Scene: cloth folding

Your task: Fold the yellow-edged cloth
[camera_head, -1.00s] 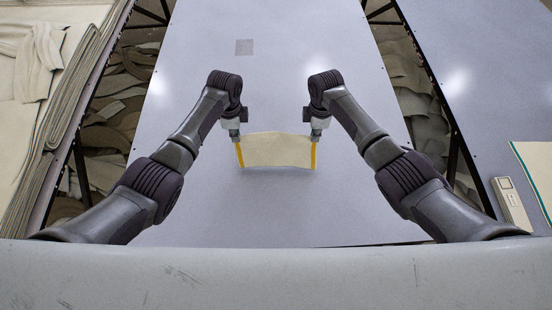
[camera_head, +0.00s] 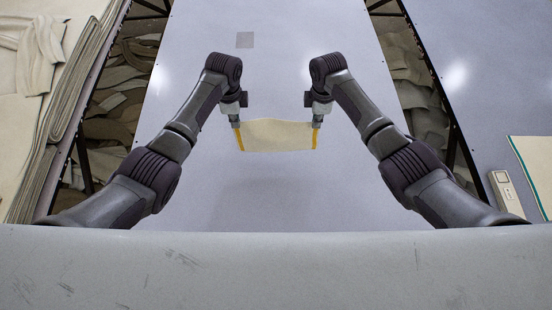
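The cream cloth (camera_head: 277,135) with yellow left and right edges is in the middle of the head view, over the grey table (camera_head: 270,200). Its far edge bows slightly between the grippers. My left gripper (camera_head: 236,124) is at the cloth's far left corner, at the top of the yellow edge. My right gripper (camera_head: 317,124) is at the far right corner in the same way. Both seem closed on these corners, though the fingertips are small and partly hidden. I cannot tell how much of the cloth rests on the table.
Piles of cloth (camera_head: 40,60) lie at the left. A side table at the right holds a pale handheld device (camera_head: 506,193) and a green-edged cloth (camera_head: 535,165). The table in front of the cloth is clear.

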